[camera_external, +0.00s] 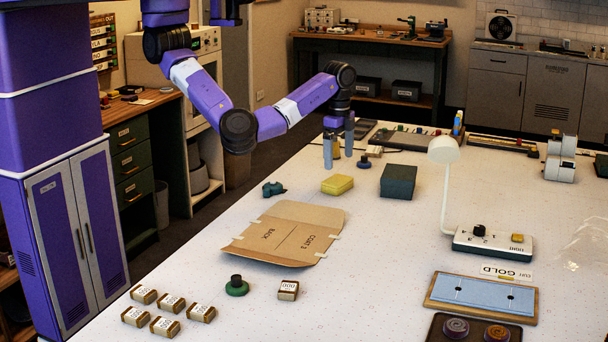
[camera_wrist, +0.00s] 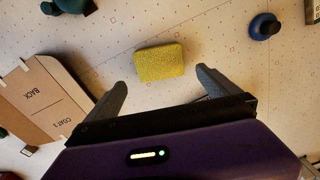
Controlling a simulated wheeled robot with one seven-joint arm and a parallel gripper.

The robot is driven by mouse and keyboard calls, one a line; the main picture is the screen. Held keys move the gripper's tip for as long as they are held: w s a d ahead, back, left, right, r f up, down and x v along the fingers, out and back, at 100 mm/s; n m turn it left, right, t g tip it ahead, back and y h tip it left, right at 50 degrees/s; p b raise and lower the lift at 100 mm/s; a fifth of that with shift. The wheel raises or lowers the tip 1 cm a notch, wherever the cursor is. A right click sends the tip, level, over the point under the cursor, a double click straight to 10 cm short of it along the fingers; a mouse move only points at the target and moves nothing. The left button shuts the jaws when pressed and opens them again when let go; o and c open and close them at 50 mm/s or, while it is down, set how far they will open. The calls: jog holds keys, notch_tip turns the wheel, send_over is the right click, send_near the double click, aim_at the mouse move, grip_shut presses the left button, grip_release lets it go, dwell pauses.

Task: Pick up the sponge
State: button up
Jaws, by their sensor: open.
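The sponge (camera_external: 337,184) is a yellow block lying flat on the white table, left of a dark green box. It also shows in the wrist view (camera_wrist: 160,62), ahead of my fingers and roughly centred between them. My gripper (camera_external: 338,160) is above the table near the sponge, pointing down. In the wrist view, my gripper (camera_wrist: 161,84) has its two grey fingers wide apart with nothing between them. The sponge is not touched by either finger as far as I can see.
A dark green box (camera_external: 398,181) stands right of the sponge. A brown cardboard pattern (camera_external: 287,233) lies in front. A small teal object (camera_external: 273,189) is to the left, and a blue knobbed piece (camera_external: 364,162) is behind. A white lamp (camera_external: 444,150) stands farther right.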

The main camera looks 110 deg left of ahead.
aim_at(337, 180)
jog(key=shift+s+d+f, duration=0.15)
jog(key=shift+s+d, duration=0.05)
notch_tip(337, 180, down, 3)
jog(key=shift+a+f+m+b, duration=0.1)
jog(key=shift+a+m+b, duration=0.05)
jog(key=shift+m+b, duration=0.2)
jog(key=shift+a+f+p, duration=0.15)
jog(key=shift+f+p, duration=0.15)
jog(key=shift+f, duration=1.9)
jog(key=c, duration=1.1)
jog(key=shift+r, duration=0.1)
jog(key=shift+c, duration=0.2)
